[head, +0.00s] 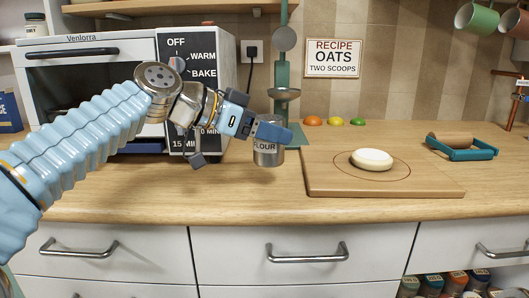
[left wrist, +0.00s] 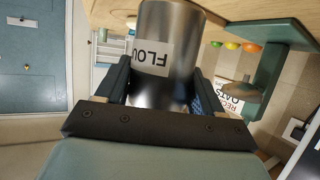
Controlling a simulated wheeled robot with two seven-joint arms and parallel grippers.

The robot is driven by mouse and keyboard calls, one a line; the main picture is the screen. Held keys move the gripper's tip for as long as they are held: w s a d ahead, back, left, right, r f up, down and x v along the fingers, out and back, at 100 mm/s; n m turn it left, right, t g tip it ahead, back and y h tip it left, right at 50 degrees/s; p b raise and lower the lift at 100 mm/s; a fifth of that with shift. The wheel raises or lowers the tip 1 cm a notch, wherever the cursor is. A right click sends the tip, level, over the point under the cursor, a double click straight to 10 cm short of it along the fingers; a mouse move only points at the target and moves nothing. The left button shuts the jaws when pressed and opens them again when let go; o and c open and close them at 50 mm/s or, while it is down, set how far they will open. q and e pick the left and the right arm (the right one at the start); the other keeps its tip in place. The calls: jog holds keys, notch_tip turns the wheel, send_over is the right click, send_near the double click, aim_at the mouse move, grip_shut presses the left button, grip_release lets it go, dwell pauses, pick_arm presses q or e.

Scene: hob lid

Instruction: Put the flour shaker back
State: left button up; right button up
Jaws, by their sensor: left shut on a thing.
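The flour shaker (head: 267,156) is a metal cylinder with a white label reading "FLOUR". It is upright over the wooden counter, left of the dough board; I cannot tell whether its base touches the counter. My left gripper (head: 270,134) is shut on its upper part and hides its top. In the left wrist view the shaker (left wrist: 180,80) sits between the two dark fingers of the left gripper (left wrist: 160,82), its label partly turned away. My right gripper is not in view.
A wooden board (head: 325,184) with pale dough (head: 372,159) lies right of the shaker. A teal post (head: 283,75) with round metal plates stands behind. An oven (head: 95,75) stands at the left. A teal holder with a brown roll (head: 455,141) is at the right. Counter front is clear.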

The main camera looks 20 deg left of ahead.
aim_at(265, 148)
pick_arm(q)
jog(key=f, duration=0.2)
jog(key=w+a+f, duration=0.1)
jog(key=f, duration=0.1)
jog(key=shift+f, duration=0.3)
jog(key=shift+b, duration=0.3)
jog(key=shift+f, duration=0.15)
jog(key=o, duration=1.2)
jog(key=shift+c, duration=0.2)
jog(key=shift+r, duration=0.3)
jog(key=v, duration=1.2)
jog(key=shift+b, duration=0.45)
